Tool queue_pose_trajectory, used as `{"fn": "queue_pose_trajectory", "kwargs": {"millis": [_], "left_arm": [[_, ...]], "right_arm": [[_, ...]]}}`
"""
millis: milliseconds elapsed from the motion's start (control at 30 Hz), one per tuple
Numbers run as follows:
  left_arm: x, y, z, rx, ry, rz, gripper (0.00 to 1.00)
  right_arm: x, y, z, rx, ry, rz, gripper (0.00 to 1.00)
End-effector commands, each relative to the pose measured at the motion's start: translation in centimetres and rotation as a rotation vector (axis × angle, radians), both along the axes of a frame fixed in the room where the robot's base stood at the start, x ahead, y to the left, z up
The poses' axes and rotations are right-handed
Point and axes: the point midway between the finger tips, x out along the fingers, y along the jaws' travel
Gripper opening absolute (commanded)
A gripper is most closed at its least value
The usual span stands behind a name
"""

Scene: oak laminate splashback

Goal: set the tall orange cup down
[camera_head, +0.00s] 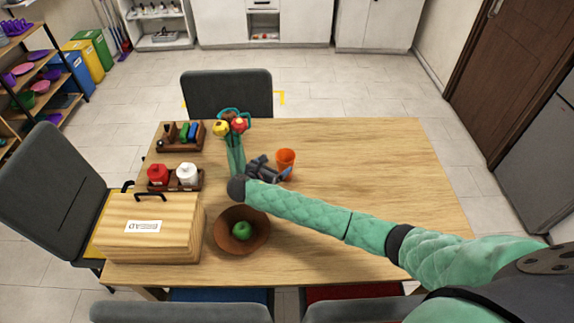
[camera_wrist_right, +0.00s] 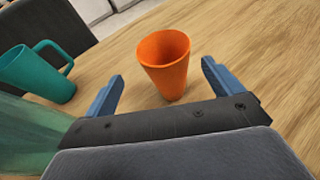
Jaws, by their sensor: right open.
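The tall orange cup (camera_head: 286,158) stands upright on the table, just beyond my right gripper (camera_head: 270,168). In the right wrist view the orange cup (camera_wrist_right: 164,66) stands on the wood between and slightly ahead of the two blue fingers. The right gripper is open, with visible gaps between the cup and both fingers. The cup's opening faces up and it looks empty. My left gripper is in neither view.
A teal mug (camera_wrist_right: 38,74) stands left of the cup. A brown bowl (camera_head: 257,238) with a green apple (camera_head: 242,231), a wooden box (camera_head: 150,230) and a jar rack (camera_head: 200,179) fill the left. The table's right (camera_head: 390,165) is clear.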

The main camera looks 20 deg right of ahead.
Motion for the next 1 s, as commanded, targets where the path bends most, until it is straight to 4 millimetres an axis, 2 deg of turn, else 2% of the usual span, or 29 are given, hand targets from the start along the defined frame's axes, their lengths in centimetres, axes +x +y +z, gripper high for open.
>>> {"fn": "queue_pose_trajectory", "kwargs": {"millis": [100,233,400,700,1000], "left_arm": [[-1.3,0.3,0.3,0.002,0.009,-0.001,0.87],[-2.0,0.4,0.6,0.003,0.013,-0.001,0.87],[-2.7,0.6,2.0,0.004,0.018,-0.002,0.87],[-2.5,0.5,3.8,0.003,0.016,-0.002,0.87],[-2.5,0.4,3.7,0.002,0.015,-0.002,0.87]], "right_arm": [[0.7,-0.9,-0.1,-0.002,0.000,-0.001,0.92],[1.1,-1.6,-0.3,-0.001,0.000,-0.002,0.92],[1.9,-3.0,-0.4,-0.002,0.001,-0.002,0.92],[3.6,-5.2,-1.6,-0.001,0.000,-0.002,0.92],[3.8,-5.4,-2.0,0.001,-0.001,0.000,0.92]]}}
